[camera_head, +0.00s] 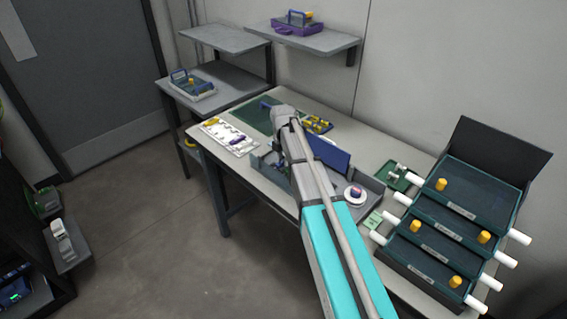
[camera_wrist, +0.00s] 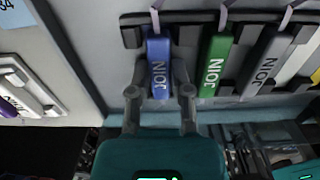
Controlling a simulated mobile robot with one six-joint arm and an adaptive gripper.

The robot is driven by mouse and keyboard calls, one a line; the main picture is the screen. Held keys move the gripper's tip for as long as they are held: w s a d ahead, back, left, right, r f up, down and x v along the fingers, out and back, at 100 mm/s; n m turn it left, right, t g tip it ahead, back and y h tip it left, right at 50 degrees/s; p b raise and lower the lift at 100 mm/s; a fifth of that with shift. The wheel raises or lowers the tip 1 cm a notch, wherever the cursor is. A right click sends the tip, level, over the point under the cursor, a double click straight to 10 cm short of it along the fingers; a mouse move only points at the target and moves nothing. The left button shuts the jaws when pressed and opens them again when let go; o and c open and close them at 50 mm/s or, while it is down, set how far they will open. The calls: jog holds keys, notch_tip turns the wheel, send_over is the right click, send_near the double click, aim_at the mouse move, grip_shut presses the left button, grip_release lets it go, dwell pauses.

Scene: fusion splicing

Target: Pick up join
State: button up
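Several flat pieces marked "JOIN" hang side by side from a dark rack in the wrist view. They are a blue join (camera_wrist: 159,68), a green join (camera_wrist: 214,65) and a grey join (camera_wrist: 265,68), with a paler one at the right edge. My gripper (camera_wrist: 160,75) has one finger on each side of the blue join, and its fingers stand apart. Whether they touch its sides is hard to see. In the head view my arm hides the gripper and the joins.
In the head view a light table (camera_head: 215,152) carries a white tray (camera_head: 230,137), a green mat (camera_head: 252,117) and a grey bin (camera_head: 262,160). A tiered dark rack (camera_head: 455,225) with white handles stands at right. A small green tray (camera_head: 395,178) is beside it.

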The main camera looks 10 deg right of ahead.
grip_shut()
jog(key=shift+r, duration=0.25)
notch_tip(320, 180, up, 2)
jog(key=p, duration=0.2)
jog(key=shift+r+p, duration=0.1)
jog(key=shift+p, duration=0.2)
jog(key=s+a+r+p, duration=0.6)
jog(key=s+r+p, duration=0.4)
jog(key=s, duration=0.2)
jog(key=shift+s+a+r, duration=0.15)
jog(key=shift+s, duration=0.15)
jog(key=shift+s, duration=0.15)
